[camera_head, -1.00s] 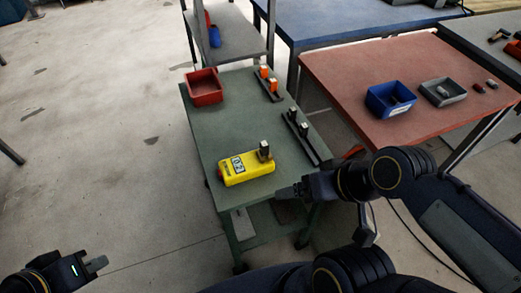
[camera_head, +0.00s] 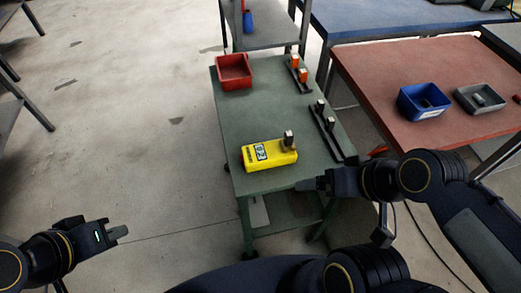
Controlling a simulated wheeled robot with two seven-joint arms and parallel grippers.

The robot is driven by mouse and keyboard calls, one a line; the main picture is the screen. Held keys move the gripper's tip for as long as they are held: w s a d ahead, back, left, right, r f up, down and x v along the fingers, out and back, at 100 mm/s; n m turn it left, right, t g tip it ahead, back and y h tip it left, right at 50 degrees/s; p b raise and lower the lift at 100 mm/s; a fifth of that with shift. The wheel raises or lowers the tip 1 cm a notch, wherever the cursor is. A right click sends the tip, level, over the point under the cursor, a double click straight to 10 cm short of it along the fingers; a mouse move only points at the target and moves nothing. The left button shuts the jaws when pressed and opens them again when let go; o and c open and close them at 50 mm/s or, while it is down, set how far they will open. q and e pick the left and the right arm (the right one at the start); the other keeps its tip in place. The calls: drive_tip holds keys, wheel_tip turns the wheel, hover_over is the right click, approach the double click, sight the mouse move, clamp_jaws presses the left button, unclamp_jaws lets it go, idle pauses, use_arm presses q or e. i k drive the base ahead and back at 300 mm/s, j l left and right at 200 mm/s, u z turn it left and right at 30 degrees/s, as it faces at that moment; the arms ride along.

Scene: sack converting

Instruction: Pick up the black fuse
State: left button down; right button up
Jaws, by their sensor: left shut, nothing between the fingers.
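A yellow tester (camera_head: 262,156) with a small display lies at the near end of the green table. A small dark fuse (camera_head: 288,141) with a pale top stands upright at its right end. Two more small dark, pale-topped fuses (camera_head: 320,106) stand in a black rack (camera_head: 338,147) to the right. Which is the black fuse is hard to tell at this size. My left gripper (camera_head: 118,233) is shut and empty over the floor at lower left, well away from the table. My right gripper (camera_head: 308,184) is at the table's near right edge, below the tester; its jaw opening is unclear.
A red bin (camera_head: 234,72) sits at the table's far left. Another rack holds orange fuses (camera_head: 303,75) at the far right. A red-topped table (camera_head: 385,75) on the right carries a blue bin (camera_head: 422,102) and a grey tray (camera_head: 480,98).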

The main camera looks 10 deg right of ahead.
sight(289, 136)
drive_tip(key=i+j+z, duration=0.2)
drive_tip(key=j, duration=0.2)
drive_tip(key=i+j+z, duration=0.15)
drive_tip(key=j, duration=0.2)
drive_tip(key=i+j+z, duration=0.2)
drive_tip(key=j, duration=0.25)
drive_tip(key=k+l, duration=0.05)
drive_tip(key=k, duration=0.05)
